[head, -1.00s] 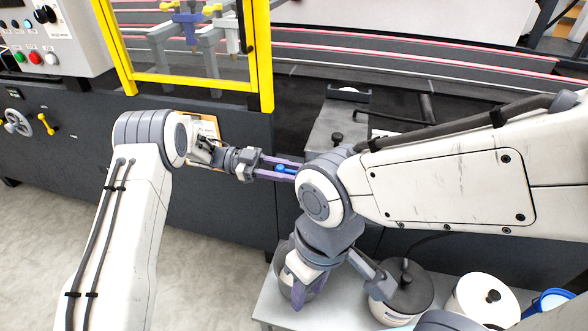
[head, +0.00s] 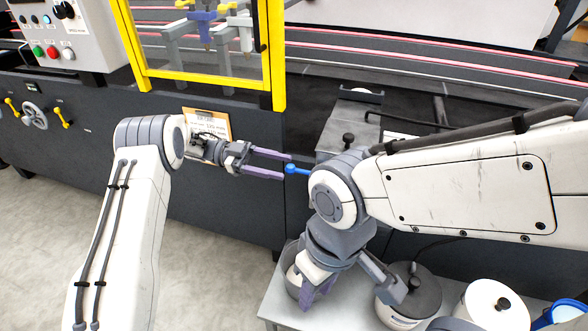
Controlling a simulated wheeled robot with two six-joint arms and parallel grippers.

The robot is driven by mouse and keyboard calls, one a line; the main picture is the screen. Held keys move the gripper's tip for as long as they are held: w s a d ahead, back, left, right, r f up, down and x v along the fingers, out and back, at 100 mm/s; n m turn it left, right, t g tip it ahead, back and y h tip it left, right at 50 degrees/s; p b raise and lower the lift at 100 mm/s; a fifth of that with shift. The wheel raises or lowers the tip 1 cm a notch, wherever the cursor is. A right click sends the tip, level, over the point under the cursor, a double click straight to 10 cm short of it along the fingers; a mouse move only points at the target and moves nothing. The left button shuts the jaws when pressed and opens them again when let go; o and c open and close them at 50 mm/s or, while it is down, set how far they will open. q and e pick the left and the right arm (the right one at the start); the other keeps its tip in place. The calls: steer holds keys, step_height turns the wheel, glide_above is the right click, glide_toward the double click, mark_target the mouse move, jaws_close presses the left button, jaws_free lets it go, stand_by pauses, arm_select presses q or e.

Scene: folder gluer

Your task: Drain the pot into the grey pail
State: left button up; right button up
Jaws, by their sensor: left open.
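The pot appears to be the grey box (head: 336,150) with a black knob, on the front of the machine. A blue lever (head: 297,169) shows below it, its right part hidden by my right arm. My left gripper (head: 287,167) is open, its purple fingertips just left of the lever's end, with nothing seen between them. The grey pail (head: 290,258) stands on the low table, partly hidden behind my right wrist.
The low grey table (head: 276,308) also holds a dark-lidded container (head: 418,290), a white-lidded container (head: 492,306) and a blue item (head: 566,311) at the right. A clipboard (head: 216,124) hangs on the machine behind my left wrist. The floor at left is clear.

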arm_select(q)
steer(key=v, duration=0.4)
steer(key=shift+w+a, duration=0.1)
steer(key=shift+a, duration=0.1)
steer(key=w+d+r+n+t+y, duration=0.2)
steer(key=w+d+r+n+t, duration=0.3)
steer(key=d+r+t, duration=0.25)
steer(key=w+d+r+n+t+y, duration=0.3)
steer(key=w+d+r+n+t, duration=0.2)
steer(key=d+r+t, duration=0.3)
steer(key=s+a+f+n+g+y, duration=0.25)
steer(key=s+a+f+y, duration=0.2)
steer(key=s, duration=0.95)
steer(key=s+a+f+n+g+y, duration=0.25)
steer(key=s+a+f, duration=0.2)
steer(key=s, duration=1.05)
steer(key=s+a+f+n+g+y, duration=0.2)
steer(key=s+a+f+g+y, duration=0.25)
steer(key=s, duration=0.95)
step_height(320, 180, up, 19)
steer(key=s+a+p, duration=0.1)
steer(key=p, duration=1.7)
steer(key=shift+h+p, duration=0.35)
steer(key=shift+p, duration=0.05)
